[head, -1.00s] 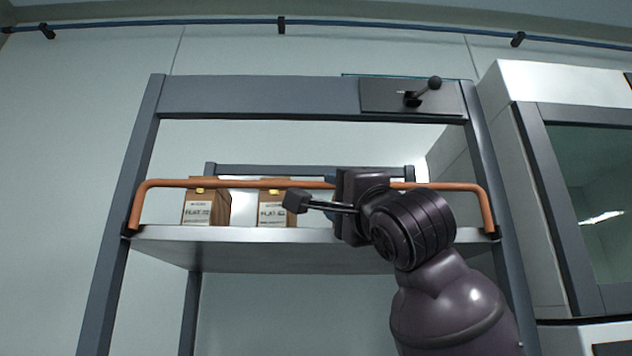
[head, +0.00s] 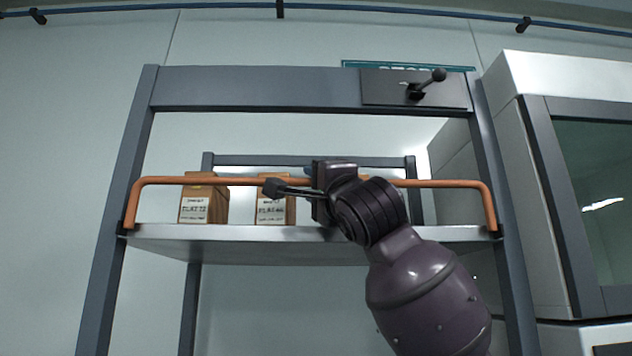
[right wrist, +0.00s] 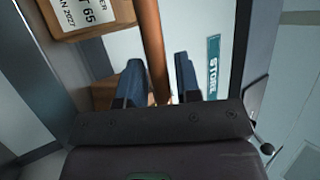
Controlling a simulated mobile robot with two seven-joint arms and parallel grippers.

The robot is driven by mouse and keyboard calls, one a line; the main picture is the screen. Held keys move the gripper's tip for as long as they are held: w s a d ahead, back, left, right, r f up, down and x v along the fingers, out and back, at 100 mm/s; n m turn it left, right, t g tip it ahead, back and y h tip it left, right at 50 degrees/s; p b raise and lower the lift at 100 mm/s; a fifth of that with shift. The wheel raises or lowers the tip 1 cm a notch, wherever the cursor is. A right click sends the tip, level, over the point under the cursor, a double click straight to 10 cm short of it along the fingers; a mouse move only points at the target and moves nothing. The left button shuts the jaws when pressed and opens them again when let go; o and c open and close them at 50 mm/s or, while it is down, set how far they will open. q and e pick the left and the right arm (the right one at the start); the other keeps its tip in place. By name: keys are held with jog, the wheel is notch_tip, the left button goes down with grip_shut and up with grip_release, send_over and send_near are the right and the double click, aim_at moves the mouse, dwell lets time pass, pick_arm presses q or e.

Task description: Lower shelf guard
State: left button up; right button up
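The shelf guard is an orange bar (head: 230,181) across the front of the shelf, with bent ends going down to dark mounts at both posts. It stands raised above the shelf's front edge. My right gripper (right wrist: 158,62) is at the bar, right of its left half in the head view. In the right wrist view the bar (right wrist: 152,35) runs between the two blue fingers, with a visible gap at the right finger, so the gripper is open around it. In the head view the fingers are mostly hidden behind the wrist. My left gripper is not in view.
Two labelled brown boxes (head: 204,205) (head: 276,210) stand on the grey shelf (head: 230,232) behind the bar. A dark plate with a lever (head: 417,90) is on the top beam. A white cabinet (head: 560,80) stands close at the right.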

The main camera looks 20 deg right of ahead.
grip_shut()
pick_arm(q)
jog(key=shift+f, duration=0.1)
pick_arm(e)
jog(key=shift+s, duration=0.1)
